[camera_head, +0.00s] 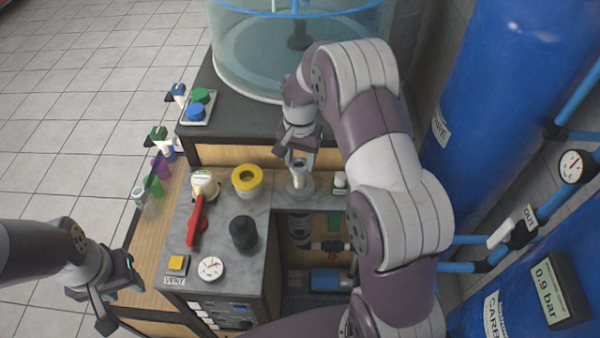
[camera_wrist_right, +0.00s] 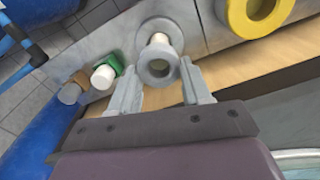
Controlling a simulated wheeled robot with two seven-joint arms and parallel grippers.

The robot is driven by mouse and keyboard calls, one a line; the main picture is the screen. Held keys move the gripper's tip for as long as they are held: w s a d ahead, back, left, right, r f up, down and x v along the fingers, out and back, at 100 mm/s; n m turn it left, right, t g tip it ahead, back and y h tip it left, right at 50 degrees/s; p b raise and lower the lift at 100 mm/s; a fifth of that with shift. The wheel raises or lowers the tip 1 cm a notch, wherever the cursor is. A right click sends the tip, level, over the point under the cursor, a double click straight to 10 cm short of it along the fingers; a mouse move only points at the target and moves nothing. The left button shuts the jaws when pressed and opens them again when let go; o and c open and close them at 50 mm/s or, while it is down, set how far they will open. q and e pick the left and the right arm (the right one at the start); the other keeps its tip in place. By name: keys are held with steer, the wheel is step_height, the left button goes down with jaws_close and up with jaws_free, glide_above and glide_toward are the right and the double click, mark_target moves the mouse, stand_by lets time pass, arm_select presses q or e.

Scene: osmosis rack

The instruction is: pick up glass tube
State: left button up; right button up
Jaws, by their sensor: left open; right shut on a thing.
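The glass tube (camera_head: 299,168) is a short upright cylinder with a pale inside. It stands at a round grey fitting (camera_head: 297,187) on the grey counter. In the right wrist view the tube (camera_wrist_right: 159,64) shows its ring-shaped rim between the fingertips. My right gripper (camera_head: 299,158) reaches down from above and is shut on the tube; the fingers partly hide it in the head view. It also shows in the right wrist view (camera_wrist_right: 160,84). I cannot tell whether the tube is lifted off the fitting. My left gripper (camera_head: 118,290) is open and empty at the lower left.
A small white-capped bottle (camera_head: 340,180) is right of the tube. A large clear tank (camera_head: 240,60) stands behind.

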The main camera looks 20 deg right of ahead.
step_height(320, 180, up, 22)
steer(key=p, duration=1.4)
steer(key=shift+r, duration=0.15)
